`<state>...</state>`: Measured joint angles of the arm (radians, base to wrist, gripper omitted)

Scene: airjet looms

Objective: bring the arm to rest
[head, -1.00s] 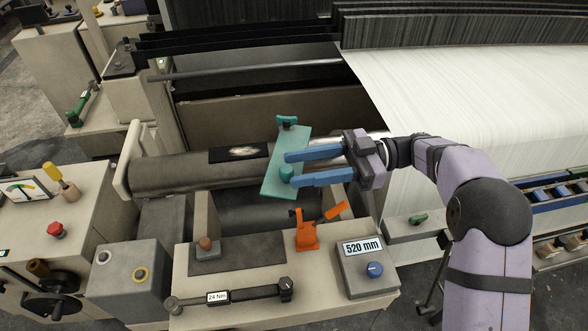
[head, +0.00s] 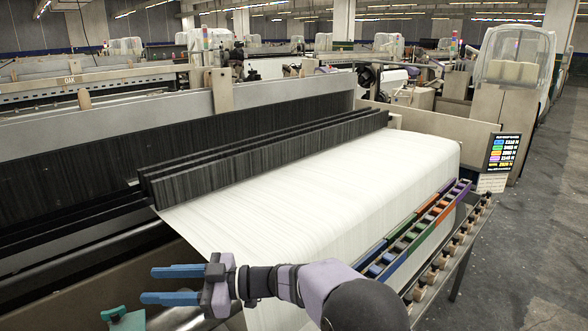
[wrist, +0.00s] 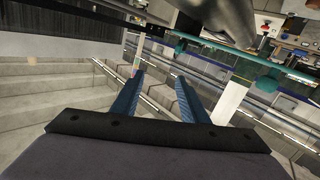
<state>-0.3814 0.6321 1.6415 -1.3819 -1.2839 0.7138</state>
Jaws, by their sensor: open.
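My gripper (head: 172,284) has two blue fingers, spread apart with nothing between them. It is at the lower left of the head view, in front of the loom's white cloth (head: 330,170), and its fingers point left. In the wrist view the two fingers (wrist: 150,97) also stand apart and empty. A teal piece (head: 125,320) shows at the bottom edge of the head view, below the fingers and apart from them; most of it is cut off.
Black slatted frames (head: 265,155) run along the loom behind the cloth. A screen (head: 503,150) is at the right. Open grey floor (head: 545,220) lies at the far right.

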